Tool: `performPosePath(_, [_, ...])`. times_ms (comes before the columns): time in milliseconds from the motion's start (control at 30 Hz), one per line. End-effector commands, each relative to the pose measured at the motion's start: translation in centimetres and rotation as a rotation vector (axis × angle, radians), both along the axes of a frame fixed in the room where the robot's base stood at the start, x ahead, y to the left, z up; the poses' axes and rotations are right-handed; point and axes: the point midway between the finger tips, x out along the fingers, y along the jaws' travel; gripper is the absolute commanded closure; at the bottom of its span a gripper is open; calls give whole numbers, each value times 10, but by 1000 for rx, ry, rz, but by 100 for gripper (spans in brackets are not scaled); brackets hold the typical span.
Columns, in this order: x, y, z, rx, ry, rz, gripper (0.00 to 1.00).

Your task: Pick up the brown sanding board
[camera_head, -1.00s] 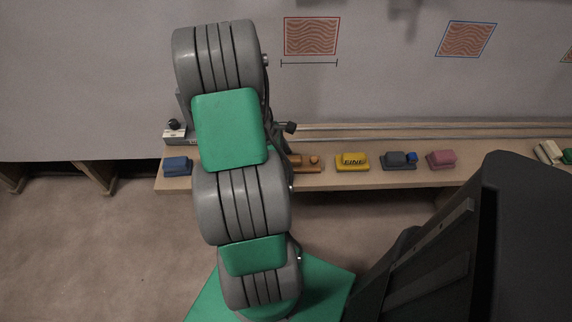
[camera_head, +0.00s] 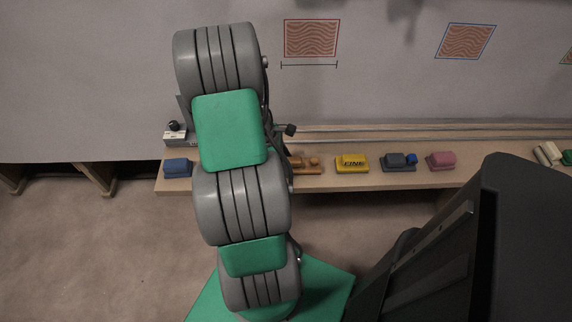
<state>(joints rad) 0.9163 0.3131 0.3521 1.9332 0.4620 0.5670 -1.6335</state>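The brown sanding board (camera_head: 307,169) lies on the long wooden shelf, just right of my arm. Its left part is hidden behind the arm, and a rounded brown knob shows on its right end. My arm reaches up over the shelf and blocks the view there. My gripper is hidden behind the arm links, so its fingers and its hold on the board cannot be seen.
On the shelf (camera_head: 325,183) stand a blue block (camera_head: 177,168) at left and a yellow FINE block (camera_head: 352,163), a dark grey board with a blue knob (camera_head: 398,161) and a pink block (camera_head: 441,160) at right. Rails run behind them along the wall.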

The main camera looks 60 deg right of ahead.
Motion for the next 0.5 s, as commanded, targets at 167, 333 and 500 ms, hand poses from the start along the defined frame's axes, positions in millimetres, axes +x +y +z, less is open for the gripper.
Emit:
performPosePath(167, [0, 0, 0, 0, 0, 0, 72])
performPosePath(333, [0, 0, 0, 1, 0, 0, 86])
performPosePath(500, [0, 0, 0, 1, 0, 0, 100])
